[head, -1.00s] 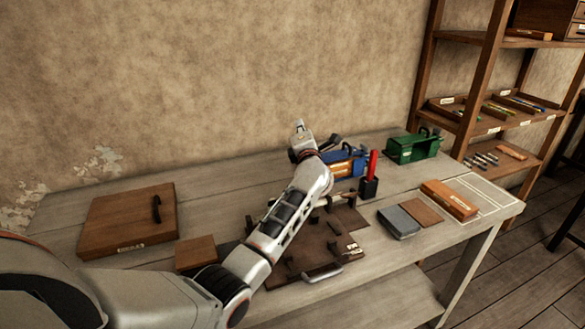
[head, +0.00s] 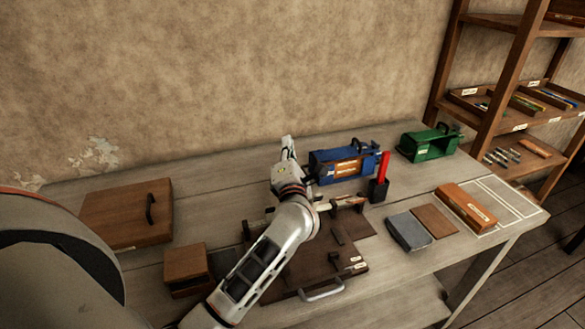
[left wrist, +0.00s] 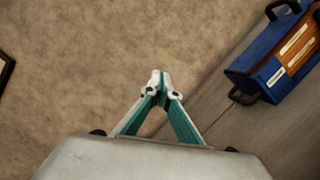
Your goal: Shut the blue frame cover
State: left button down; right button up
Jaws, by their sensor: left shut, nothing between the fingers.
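The blue frame (head: 327,170) stands at the back of the bench, with a black handle on top and wooden pieces with pale labels showing at its front. It also shows at the upper right of the left wrist view (left wrist: 258,66), with a second dark handle low on its near end. I cannot tell for sure how its cover lies. My left gripper (head: 288,143) points up just left of the blue frame, apart from it. Its fingertips (left wrist: 160,78) meet, with nothing between them. My right gripper is out of view.
A green frame (head: 418,147) stands to the right. A red-handled tool (head: 384,164) stands in a black holder (head: 378,190) before the blue frame. A brown board with fixtures (head: 325,262) lies under my left arm. A wooden lidded box (head: 115,212) is at the left.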

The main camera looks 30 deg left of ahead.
pick_arm(q)
jog(key=p+v, duration=0.1)
jog(key=v, duration=1)
jog(key=shift+f, duration=0.15)
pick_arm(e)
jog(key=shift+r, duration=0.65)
pick_arm(q)
jog(key=shift+d+f, duration=0.1)
